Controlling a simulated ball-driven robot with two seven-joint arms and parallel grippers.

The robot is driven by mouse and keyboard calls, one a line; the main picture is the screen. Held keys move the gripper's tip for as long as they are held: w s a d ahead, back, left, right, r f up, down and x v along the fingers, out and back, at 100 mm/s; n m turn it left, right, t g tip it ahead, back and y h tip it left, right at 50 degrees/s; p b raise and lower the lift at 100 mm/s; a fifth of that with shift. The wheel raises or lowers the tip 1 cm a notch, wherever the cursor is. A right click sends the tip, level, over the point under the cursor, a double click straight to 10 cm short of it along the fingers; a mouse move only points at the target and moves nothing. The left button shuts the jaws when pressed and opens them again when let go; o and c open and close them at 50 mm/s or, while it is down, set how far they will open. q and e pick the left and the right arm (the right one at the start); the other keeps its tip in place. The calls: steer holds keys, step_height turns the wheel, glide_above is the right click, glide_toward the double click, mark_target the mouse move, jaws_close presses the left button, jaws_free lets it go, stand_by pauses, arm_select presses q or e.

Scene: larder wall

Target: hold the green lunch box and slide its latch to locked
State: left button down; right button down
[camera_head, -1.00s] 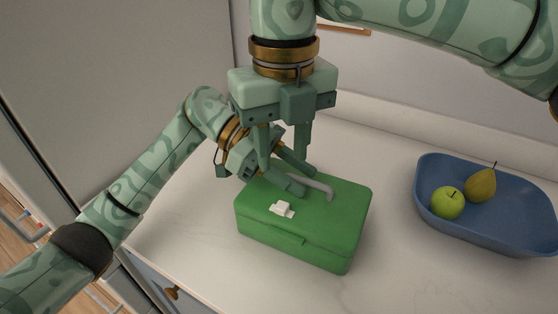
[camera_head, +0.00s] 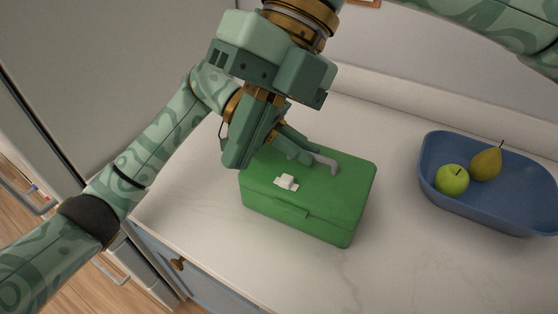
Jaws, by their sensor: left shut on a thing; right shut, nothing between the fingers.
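The green lunch box (camera_head: 315,205) stands closed on the pale counter. Its white latch (camera_head: 287,182) is on top of the lid, left of the grey handle (camera_head: 327,163). My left gripper (camera_head: 306,157) reaches in from the left behind the box and is shut on the handle. My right gripper (camera_head: 236,160) is shut and empty, tilted, above the box's back left corner and left of the latch. It hides part of my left gripper and of the box's back edge. I cannot tell which end of its travel the latch is at.
A blue bowl (camera_head: 450,198) with a green apple (camera_head: 452,180) and a pear (camera_head: 486,163) stands to the right. The counter (camera_head: 390,250) between box and bowl and in front is clear. A tall grey cabinet (camera_head: 95,70) is at the left.

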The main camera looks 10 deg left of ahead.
steer(key=s+a+r+m+g+y, duration=0.1)
steer(key=a+r+m+g+y, duration=0.15)
steer(key=r+y, duration=0.35)
steer(key=s+a+r+m+g+y, duration=0.15)
steer(key=a+r+y, duration=0.25)
steer(key=r, duration=0.4)
steer(key=w+a+r+m+t+y, duration=0.2)
steer(key=w+r+m+t+y, duration=0.35)
steer(key=w+m+t, duration=0.75)
steer(key=w+d+f+m+t+h, duration=0.25)
steer(key=f+m+h, duration=0.35)
steer(key=f+m, duration=0.45)
steer(key=s+d+f+m+g+h, duration=0.2)
steer(key=s+d+f+g+h, duration=0.2)
steer(key=d+f+h, duration=0.6)
step_height(320, 180, down, 2)
steer(key=shift+s+d+f+m, duration=0.1)
steer(key=shift+s+d+m, duration=0.25)
steer(key=shift+s+d, duration=0.25)
steer(key=shift+a, duration=0.1)
